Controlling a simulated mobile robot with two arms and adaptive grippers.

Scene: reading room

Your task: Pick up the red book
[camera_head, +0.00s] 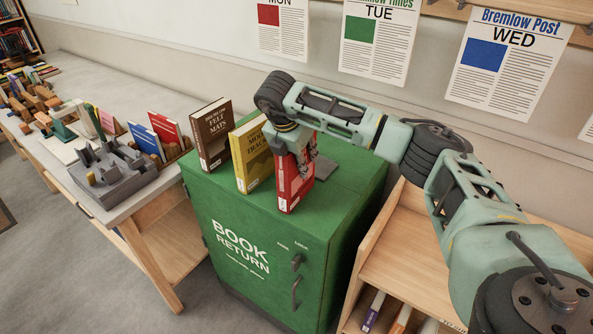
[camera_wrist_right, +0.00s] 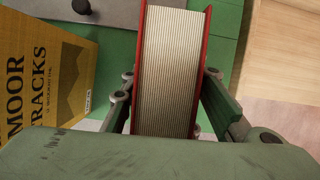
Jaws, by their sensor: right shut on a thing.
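The red book (camera_head: 290,184) stands upright on top of the green book return cabinet (camera_head: 345,210), at the right end of a row of three books. My right gripper (camera_head: 305,165) reaches down over it from above and is shut on it. In the right wrist view the red book (camera_wrist_right: 172,70) shows its page edges and red covers between the two fingers (camera_wrist_right: 165,95). Whether its base touches the cabinet top is hard to tell. My left gripper is in neither view.
A yellow book (camera_head: 254,155) stands close to the left of the red book, and a brown book (camera_head: 211,134) stands beyond it. A grey plate (camera_head: 324,168) lies behind. A table with a grey holder (camera_head: 110,172) and other books is at left; a wooden shelf (camera_head: 400,240) is at right.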

